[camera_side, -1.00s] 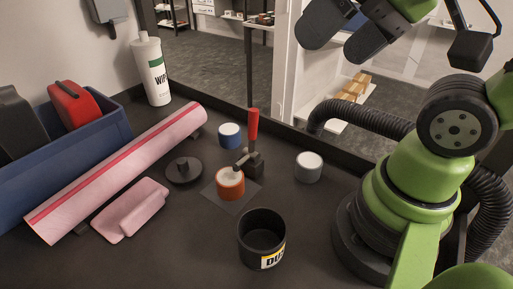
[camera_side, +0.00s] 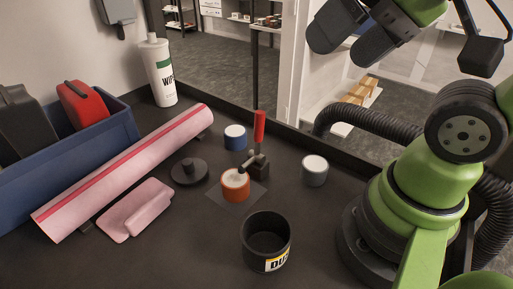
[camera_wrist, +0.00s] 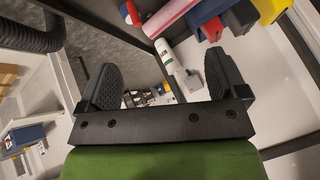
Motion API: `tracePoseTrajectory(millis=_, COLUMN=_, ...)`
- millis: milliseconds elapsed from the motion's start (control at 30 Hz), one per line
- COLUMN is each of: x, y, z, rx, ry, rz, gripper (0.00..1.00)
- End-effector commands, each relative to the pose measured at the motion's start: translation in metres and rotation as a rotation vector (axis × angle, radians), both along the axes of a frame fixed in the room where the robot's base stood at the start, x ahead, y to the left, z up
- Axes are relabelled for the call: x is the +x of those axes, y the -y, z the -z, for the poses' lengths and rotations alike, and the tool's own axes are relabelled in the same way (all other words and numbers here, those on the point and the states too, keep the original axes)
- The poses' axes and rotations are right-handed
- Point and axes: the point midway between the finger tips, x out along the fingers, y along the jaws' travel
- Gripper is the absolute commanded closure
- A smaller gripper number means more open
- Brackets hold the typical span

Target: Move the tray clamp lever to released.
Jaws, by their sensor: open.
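The clamp lever has a red handle (camera_side: 259,127) that stands upright in the side view. It rises from a small dark clamp block (camera_side: 259,167) on a thin dark plate. The clamp's short arm reaches left over an orange, white-topped cup (camera_side: 235,185) on that plate; whether it touches the cup I cannot tell. My gripper (camera_side: 345,35) is high at the upper right of the side view, well away from the lever. In the wrist view its two dark fingers (camera_wrist: 165,80) are wide apart with nothing between them.
Around the clamp stand a blue cup (camera_side: 235,137), a grey cup (camera_side: 315,170), a dark round knob (camera_side: 189,171) and a black bin (camera_side: 266,241). A pink roll (camera_side: 125,170), pink pad (camera_side: 135,209), blue box (camera_side: 70,150) and wipes bottle (camera_side: 161,75) lie left.

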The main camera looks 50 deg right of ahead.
Motion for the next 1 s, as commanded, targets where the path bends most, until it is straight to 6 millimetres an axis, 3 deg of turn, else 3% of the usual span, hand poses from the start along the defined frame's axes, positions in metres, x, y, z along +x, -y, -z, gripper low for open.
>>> tracePoseTrajectory(millis=33, x=0.001, y=0.0, z=0.0, rx=0.003, ry=-0.005, rz=0.004, gripper=0.21)
tracePoseTrajectory(millis=133, x=0.008, y=0.001, z=-0.001, rx=0.022, ry=-0.046, rz=0.035, gripper=0.44)
tracePoseTrajectory(millis=167, x=0.012, y=0.002, z=-0.001, rx=0.033, ry=-0.067, rz=0.052, gripper=0.47)
tracePoseTrajectory(millis=467, x=0.082, y=0.021, z=0.016, rx=0.22, ry=-0.415, rz=0.36, gripper=0.47)
tracePoseTrajectory(millis=700, x=0.135, y=0.047, z=0.064, rx=0.371, ry=-0.698, rz=0.641, gripper=0.47)
tracePoseTrajectory(millis=900, x=0.157, y=0.064, z=0.102, rx=0.451, ry=-0.854, rz=0.802, gripper=0.47)
tracePoseTrajectory(millis=1000, x=0.16, y=0.068, z=0.112, rx=0.469, ry=-0.889, rz=0.839, gripper=0.47)
